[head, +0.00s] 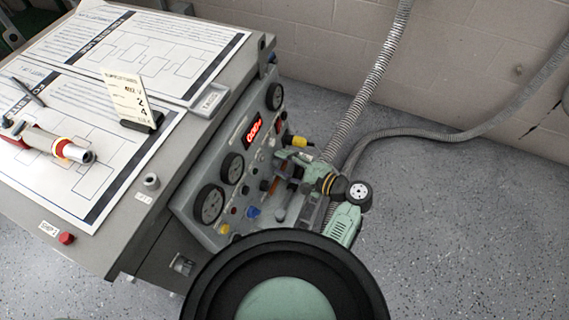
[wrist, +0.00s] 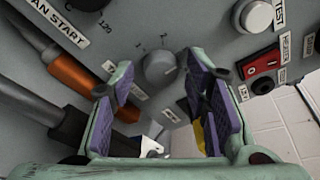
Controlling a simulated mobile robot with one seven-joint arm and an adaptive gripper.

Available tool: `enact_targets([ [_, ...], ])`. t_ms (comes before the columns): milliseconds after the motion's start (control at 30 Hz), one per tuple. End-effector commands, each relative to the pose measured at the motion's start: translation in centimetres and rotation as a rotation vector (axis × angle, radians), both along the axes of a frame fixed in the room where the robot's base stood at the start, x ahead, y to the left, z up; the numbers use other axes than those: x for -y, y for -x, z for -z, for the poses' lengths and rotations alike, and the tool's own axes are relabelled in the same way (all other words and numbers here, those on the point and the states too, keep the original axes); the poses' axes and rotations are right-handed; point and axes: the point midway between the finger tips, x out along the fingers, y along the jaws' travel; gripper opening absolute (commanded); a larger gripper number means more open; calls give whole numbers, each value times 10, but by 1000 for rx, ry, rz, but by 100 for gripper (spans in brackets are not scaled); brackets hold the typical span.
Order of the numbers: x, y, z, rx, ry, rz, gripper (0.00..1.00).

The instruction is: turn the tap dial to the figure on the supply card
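The supply card (head: 127,97) stands upright in a black holder on the bench top; its small print seems to read 402 V, with a 2 and a 4 below. A round grey dial (wrist: 160,68) with small marks around it, likely the tap dial, sits on the panel between my fingers in the wrist view. My gripper (wrist: 163,98) is open, with purple pads on either side of the dial and a visible gap to it. In the head view my gripper (head: 284,188) is at the panel front and hides the dial. The dial's setting is too small to read.
Floor to the right is clear except hoses.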

Motion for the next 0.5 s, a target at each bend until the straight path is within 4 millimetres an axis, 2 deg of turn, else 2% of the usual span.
enact_targets([
  [67, 0, 0, 0, 0, 0, 0, 35],
  [500, 0, 0, 0, 0, 0, 0, 6],
])
